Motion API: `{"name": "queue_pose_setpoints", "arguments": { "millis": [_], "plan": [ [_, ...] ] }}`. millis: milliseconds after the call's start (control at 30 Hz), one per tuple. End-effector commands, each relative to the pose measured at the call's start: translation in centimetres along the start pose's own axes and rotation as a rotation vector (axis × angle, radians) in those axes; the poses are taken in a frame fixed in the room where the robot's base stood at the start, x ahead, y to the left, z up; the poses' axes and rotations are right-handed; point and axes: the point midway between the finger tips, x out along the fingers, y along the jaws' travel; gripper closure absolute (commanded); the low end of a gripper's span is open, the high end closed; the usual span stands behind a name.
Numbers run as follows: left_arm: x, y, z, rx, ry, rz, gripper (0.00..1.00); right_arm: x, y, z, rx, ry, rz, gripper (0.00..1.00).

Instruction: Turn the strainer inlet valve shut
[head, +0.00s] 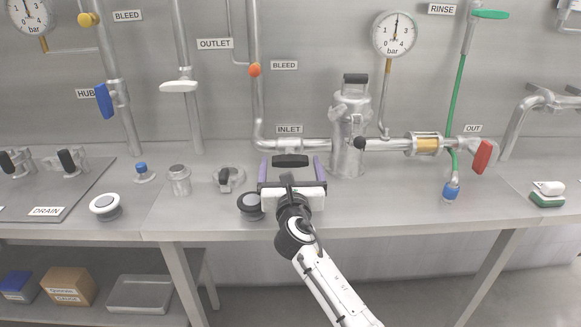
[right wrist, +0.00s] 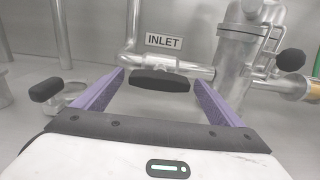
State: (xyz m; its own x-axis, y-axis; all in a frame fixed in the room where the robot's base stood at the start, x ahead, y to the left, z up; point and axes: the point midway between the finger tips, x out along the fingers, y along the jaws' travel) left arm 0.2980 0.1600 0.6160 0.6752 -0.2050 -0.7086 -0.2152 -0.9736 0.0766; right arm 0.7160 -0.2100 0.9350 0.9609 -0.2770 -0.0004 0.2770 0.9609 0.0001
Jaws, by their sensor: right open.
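The strainer inlet valve's black handle (head: 291,161) sits in front of the steel pipe under the INLET label (head: 289,129). It lies level and looks roughly in line with the pipe. The steel strainer (head: 350,130) stands to its right. My right gripper (head: 291,168) is open, with its purple fingers on either side of the handle. In the right wrist view the handle (right wrist: 160,82) shows between the fingers (right wrist: 160,98), with a gap on both sides, apart from them. How far the fingertips reach past the handle is hard to tell. My left gripper is out of view.
A black-topped round knob (head: 250,203) stands beside my right gripper on the bench. A small fitting with a dark handle (head: 226,178) is to the left. A red OUT handle (head: 482,156) and a pressure gauge (head: 396,35) are to the right. The bench front is mostly clear.

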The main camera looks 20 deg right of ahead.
Motion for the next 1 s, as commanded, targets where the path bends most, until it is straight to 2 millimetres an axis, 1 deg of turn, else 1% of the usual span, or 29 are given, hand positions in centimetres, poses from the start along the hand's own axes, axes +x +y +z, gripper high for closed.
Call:
{"name": "queue_pose_setpoints", "arguments": {
  "millis": [200,267,400,467,767,1000],
  "plan": [
    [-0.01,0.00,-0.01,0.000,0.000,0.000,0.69,0.04,0.01,0.01,0.000,0.000,0.000,0.09],
    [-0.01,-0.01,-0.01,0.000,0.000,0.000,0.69,0.04,0.01,0.01,0.000,0.000,0.000,0.18],
    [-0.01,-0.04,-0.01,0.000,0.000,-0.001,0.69,0.03,0.00,0.00,0.000,0.000,0.000,0.41],
    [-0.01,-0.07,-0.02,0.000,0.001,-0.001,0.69,0.03,0.00,0.00,0.000,0.000,0.000,0.51],
    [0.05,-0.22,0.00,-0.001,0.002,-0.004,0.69,0.02,-0.03,-0.03,0.035,0.000,-0.001,0.51],
    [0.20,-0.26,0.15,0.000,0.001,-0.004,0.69,0.03,-0.03,-0.04,0.168,0.000,-0.001,0.51]
  ]
}}
